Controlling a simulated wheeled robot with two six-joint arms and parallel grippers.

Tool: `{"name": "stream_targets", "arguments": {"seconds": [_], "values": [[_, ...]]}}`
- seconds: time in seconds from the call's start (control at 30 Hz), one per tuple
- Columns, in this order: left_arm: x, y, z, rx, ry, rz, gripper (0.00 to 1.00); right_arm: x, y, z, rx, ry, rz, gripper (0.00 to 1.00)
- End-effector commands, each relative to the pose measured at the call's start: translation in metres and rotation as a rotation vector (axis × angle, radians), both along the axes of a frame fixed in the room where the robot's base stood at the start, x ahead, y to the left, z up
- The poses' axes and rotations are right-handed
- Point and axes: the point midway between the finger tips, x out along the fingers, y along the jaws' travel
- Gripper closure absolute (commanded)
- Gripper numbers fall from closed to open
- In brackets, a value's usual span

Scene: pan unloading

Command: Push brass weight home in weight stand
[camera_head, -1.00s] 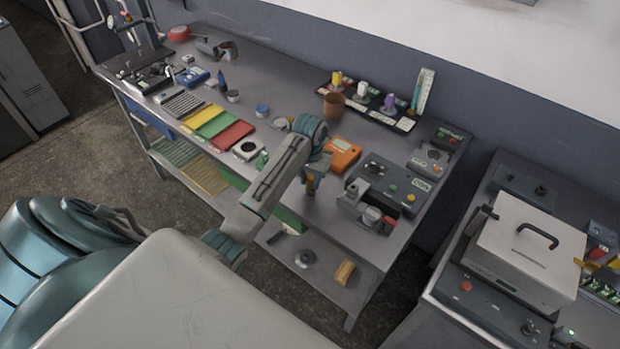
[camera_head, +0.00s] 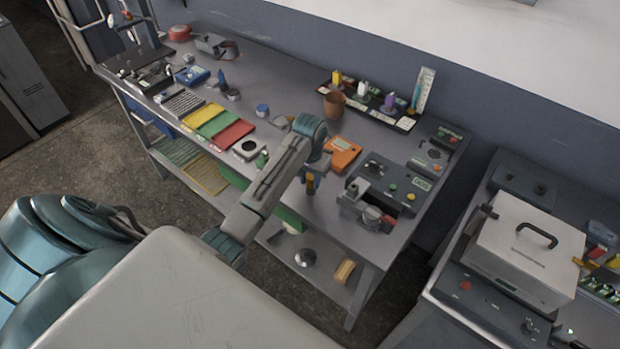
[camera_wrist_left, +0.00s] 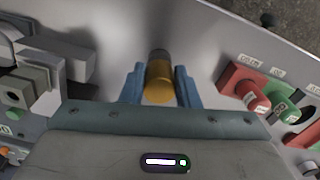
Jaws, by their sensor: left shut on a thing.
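My left gripper (camera_head: 309,184) is over the front part of the grey bench, left of a grey control unit. In the left wrist view its two blue fingers (camera_wrist_left: 160,76) are shut on the brass weight (camera_wrist_left: 159,82), a short golden cylinder with a dark far end. The weight also shows small and dark at the fingers in the head view (camera_head: 310,181). I cannot pick out the weight stand with certainty in either view. Whether the weight touches anything below is hidden. My right gripper is not in view.
The grey control unit (camera_head: 384,184) stands to the right on the bench, with an orange box (camera_head: 341,154) behind the gripper. A brown cup (camera_head: 334,105) and a dark tray (camera_head: 402,123) are farther back.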

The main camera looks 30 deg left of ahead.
Motion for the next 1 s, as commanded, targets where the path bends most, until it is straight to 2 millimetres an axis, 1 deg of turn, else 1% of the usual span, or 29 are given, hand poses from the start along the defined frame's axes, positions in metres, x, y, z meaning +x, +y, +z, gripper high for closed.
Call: {"name": "stream_targets", "arguments": {"seconds": [1.0], "values": [[0.000,0.000,-0.014,0.000,-0.001,0.000,0.95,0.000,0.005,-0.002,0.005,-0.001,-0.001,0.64]]}}
